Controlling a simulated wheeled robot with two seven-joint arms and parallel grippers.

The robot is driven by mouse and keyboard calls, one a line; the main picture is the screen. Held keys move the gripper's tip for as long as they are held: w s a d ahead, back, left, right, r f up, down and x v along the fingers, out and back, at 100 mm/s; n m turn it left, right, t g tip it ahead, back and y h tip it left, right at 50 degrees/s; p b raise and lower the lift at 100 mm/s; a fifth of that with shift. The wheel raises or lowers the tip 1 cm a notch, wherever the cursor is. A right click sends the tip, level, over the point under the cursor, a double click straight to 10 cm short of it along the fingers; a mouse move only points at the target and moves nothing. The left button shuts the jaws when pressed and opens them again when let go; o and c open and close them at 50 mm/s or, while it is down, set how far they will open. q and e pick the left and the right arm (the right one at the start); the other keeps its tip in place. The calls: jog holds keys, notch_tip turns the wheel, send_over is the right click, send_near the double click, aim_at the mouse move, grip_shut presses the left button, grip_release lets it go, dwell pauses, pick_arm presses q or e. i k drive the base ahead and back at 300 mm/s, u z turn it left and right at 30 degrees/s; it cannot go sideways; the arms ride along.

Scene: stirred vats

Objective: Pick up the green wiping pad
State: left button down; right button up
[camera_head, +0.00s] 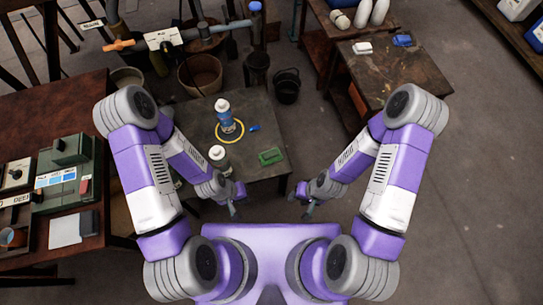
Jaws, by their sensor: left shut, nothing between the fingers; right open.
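A green wiping pad (271,156) lies flat on the dark table (262,112) in front of me, near its right front part. My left gripper (233,211) is shut and empty, in front of the table and below the pad in the picture. My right gripper (305,213) is open and empty, to the right of and below the pad. Neither gripper touches the pad.
On the same table a blue-labelled bottle (226,118) stands by a yellow ring (230,138), with a blue item (254,128) beside it. A second bottle (218,155) stands nearer me. A side table (390,80) is at right, a bench (60,105) at left.

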aim_at(273, 156)
jog(key=u, duration=0.5)
jog(key=k, duration=1.2)
jog(key=z, duration=0.65)
jog(key=i, duration=1.25)
jog(key=z, duration=0.4)
